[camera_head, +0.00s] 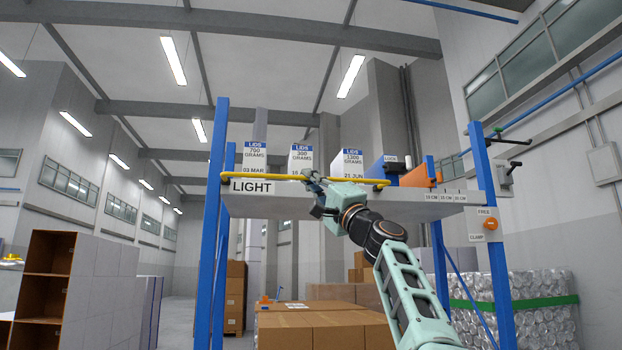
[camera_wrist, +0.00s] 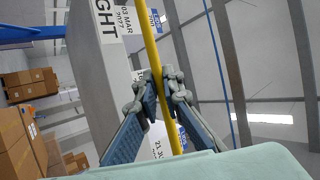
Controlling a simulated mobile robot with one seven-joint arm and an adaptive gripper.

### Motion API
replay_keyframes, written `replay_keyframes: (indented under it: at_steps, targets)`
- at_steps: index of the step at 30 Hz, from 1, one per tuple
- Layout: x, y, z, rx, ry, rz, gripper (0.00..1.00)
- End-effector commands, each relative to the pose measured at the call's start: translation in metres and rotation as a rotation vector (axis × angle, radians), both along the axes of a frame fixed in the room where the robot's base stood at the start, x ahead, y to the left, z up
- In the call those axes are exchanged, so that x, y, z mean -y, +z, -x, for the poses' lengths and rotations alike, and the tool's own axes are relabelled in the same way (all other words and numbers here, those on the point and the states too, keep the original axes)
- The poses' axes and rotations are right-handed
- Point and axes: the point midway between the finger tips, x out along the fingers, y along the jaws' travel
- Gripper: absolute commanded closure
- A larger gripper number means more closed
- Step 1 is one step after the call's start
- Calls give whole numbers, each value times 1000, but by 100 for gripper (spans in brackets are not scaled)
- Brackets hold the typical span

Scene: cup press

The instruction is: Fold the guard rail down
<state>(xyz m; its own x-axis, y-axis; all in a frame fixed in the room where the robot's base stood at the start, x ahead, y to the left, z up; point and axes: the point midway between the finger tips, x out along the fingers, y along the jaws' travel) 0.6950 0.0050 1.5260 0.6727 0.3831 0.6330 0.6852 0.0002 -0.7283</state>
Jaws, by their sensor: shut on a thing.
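The yellow guard rail (camera_head: 268,176) runs along the front of the grey shelf (camera_head: 380,204), a little above the shelf's edge. In the wrist view the rail (camera_wrist: 151,45) passes between my two fingers. My gripper (camera_head: 314,182) is at the middle of the rail, and in the wrist view my gripper (camera_wrist: 162,92) is shut on it. Part of the rail is hidden behind my gripper in the head view.
Blue posts (camera_head: 212,220) carry the shelf. Brown cartons (camera_head: 322,326) are stacked below.

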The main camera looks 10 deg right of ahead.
Motion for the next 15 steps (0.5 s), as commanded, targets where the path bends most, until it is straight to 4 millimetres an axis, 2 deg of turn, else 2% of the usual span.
replay_keyframes:
  at_steps: [3,4,9,15]
  targets:
    - [0,-5,-6,-10,-3,0,100]
    - [0,-5,-6,-10,-3,0,90]
    - [0,-4,-5,-8,-2,0,74]
    - [0,-2,-2,-4,-1,0,74]
